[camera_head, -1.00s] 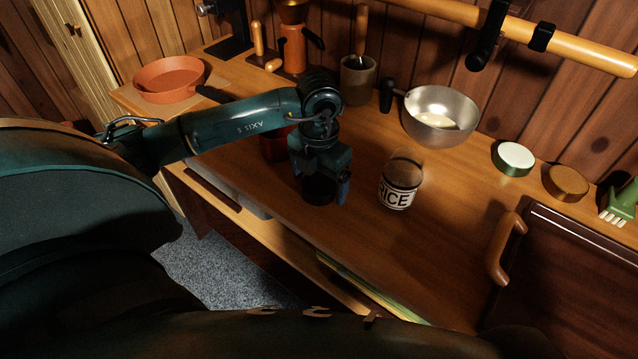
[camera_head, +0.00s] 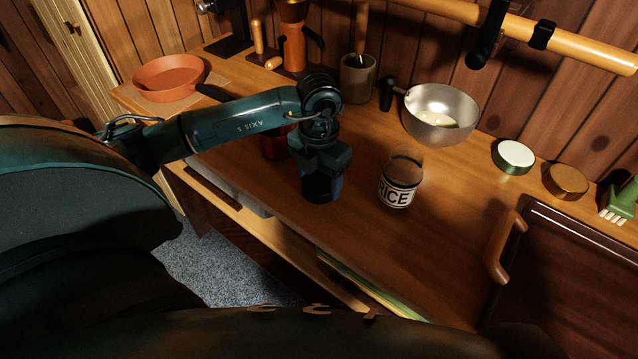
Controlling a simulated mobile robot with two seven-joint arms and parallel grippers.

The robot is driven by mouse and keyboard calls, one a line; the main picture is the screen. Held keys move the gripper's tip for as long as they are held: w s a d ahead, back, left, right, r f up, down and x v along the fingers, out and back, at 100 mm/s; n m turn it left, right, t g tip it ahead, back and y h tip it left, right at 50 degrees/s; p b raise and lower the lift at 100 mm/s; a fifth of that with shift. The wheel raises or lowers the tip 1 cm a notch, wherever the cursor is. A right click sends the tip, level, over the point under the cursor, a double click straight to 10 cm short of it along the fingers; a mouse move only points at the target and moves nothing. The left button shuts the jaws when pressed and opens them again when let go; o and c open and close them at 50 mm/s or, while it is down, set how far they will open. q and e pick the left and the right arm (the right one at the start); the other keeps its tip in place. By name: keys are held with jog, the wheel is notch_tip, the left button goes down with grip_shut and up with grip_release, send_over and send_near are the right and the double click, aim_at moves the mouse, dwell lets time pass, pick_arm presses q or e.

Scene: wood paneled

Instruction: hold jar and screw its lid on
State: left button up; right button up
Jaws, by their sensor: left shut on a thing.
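My left gripper (camera_head: 321,185) points down over the worktop, left of the RICE jar. It is shut on a dark round thing, probably a dark jar (camera_head: 319,193), which stands at or close to the worktop; the fingers hide much of it. A clear glass jar with a RICE label (camera_head: 398,184) stands upright and apart, to the right of the gripper. A round lid with a white top and green rim (camera_head: 513,156) lies at the back right. A brown-orange lid (camera_head: 566,181) lies to its right. My right gripper is not in view.
A metal pan (camera_head: 440,115) stands behind the RICE jar. An orange pan (camera_head: 169,77) is at the far left. A red container (camera_head: 274,146) is partly hidden behind my left arm. A green brush (camera_head: 619,203) is at the right edge. The worktop in front of the lids is clear.

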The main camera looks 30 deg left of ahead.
aim_at(328, 191)
pick_arm(q)
notch_tip(328, 191, up, 10)
jog(key=b, duration=0.1)
dwell(0.4)
jog(key=m, duration=0.3)
jog(key=d+m, duration=0.1)
jog(key=m, duration=0.2)
jog(key=d+f+m, duration=0.1)
jog(key=m, duration=0.1)
jog(key=shift+s+m, duration=0.35)
jog(key=shift+m, duration=0.05)
jog(key=m, duration=0.3)
jog(key=shift+s+d+f, duration=0.15)
jog(key=shift+d, duration=0.2)
jog(key=s+d+m, duration=0.1)
jog(key=m, duration=0.6)
jog(key=s+d+f+m, duration=0.1)
jog(key=d+m, duration=0.1)
jog(key=m, duration=0.6)
jog(key=d+f+m, duration=0.1)
jog(key=m, duration=0.7)
jog(key=shift+s+d+f, duration=0.1)
jog(key=shift+s+d, duration=0.15)
jog(key=shift+s, duration=0.15)
